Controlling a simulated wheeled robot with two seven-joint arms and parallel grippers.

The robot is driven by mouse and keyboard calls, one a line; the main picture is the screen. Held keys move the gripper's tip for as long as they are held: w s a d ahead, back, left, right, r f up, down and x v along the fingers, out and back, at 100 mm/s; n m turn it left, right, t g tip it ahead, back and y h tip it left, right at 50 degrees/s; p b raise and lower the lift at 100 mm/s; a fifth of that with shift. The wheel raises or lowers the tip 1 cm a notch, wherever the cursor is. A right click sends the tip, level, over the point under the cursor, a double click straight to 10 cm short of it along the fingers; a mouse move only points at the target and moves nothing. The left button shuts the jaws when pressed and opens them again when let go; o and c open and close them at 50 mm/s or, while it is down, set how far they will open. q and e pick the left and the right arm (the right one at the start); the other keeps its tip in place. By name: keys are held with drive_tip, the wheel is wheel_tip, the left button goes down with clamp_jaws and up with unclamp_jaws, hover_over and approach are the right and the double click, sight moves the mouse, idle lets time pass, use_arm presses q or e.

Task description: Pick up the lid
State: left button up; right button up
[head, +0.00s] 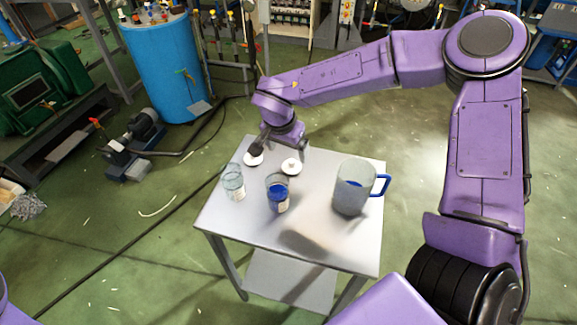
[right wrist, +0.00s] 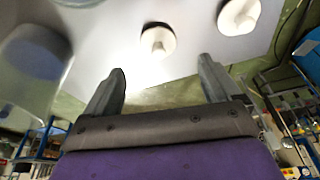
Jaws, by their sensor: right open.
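Two white round lids with knobs lie on the small grey table (head: 300,228). One lid (head: 291,167) is nearer the pitcher; the other lid (head: 253,159) is near the far left corner. My right gripper (head: 280,150) is open and empty above the far edge of the table, pointing down. In the right wrist view its fingers (right wrist: 162,68) are spread apart. The lid nearer the pitcher (right wrist: 158,40) shows just beyond the gap between the fingertips, untouched. The other lid (right wrist: 238,15) is beyond the right finger. My left gripper is not in view.
A clear glass beaker (head: 233,183) stands at the table's left. A pitcher with a blue handle (head: 350,190) stands at the right. The table's front is clear. A blue drum (head: 165,70) stands behind.

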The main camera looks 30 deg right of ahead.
sight(292, 160)
drive_tip(key=x, duration=0.7)
drive_tip(key=shift+w+d+f, duration=0.1)
drive_tip(key=shift+d+f, duration=0.1)
drive_tip(key=shift+d, duration=0.1)
drive_tip(key=c, duration=1.1)
